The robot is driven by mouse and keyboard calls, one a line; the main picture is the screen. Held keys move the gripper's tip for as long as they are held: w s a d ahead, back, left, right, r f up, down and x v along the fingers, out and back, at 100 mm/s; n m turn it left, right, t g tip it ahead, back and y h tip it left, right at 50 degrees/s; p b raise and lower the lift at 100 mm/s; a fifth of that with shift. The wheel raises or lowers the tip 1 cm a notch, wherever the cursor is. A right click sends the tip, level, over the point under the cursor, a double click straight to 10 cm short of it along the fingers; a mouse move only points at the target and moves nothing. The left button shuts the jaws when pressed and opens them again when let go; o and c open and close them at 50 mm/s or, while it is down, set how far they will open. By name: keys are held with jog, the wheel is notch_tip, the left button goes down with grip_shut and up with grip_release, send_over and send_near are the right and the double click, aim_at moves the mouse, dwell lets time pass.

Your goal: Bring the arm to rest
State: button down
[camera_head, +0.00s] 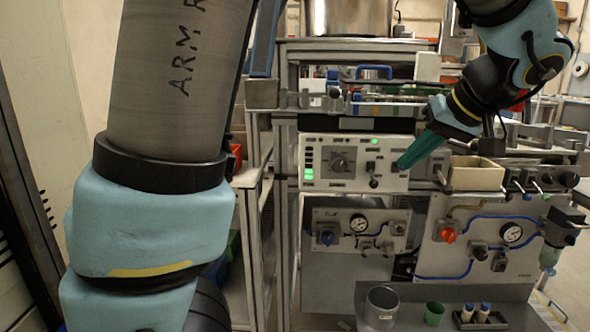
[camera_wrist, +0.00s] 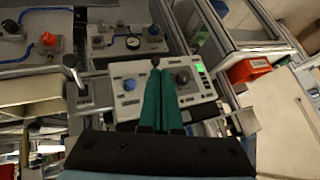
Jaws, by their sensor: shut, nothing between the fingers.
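My gripper (camera_head: 403,164) has green fingers and points down and to the left in the head view, in front of the white control panel (camera_head: 322,164). In the wrist view my gripper (camera_wrist: 158,78) has its two green fingers together, with nothing held between them. The fingertips overlap the panel (camera_wrist: 128,102) there, close to a black-knobbed lever; whether they touch it I cannot tell. In the head view the lever (camera_head: 373,170) stands just left of the fingertips. The large arm links at the left and upper right of the head view are mine.
A beige bin (camera_head: 476,173) sits right of the panel. Lower panels carry gauges, an orange knob (camera_head: 448,235) and blue hoses. An orange bin (camera_wrist: 248,70) shows in the wrist view.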

jog(key=a+f+g+h+p, duration=0.1)
jog(key=a+f+g+p, duration=0.1)
jog(key=a, duration=0.8)
jog(key=a+f+g+h+p, duration=0.1)
jog(key=a+f+p, duration=0.3)
jog(key=a, duration=0.5)
jog(key=a+f+g+h+p, duration=0.1)
jog(key=a+f+g+p, duration=0.1)
jog(key=a, duration=0.8)
jog(key=shift+w+a+f+m+g+h+p, duration=0.3)
jog(key=shift+w+a+f+h+p, duration=0.1)
jog(key=shift+f, duration=0.1)
jog(key=shift+d, duration=0.1)
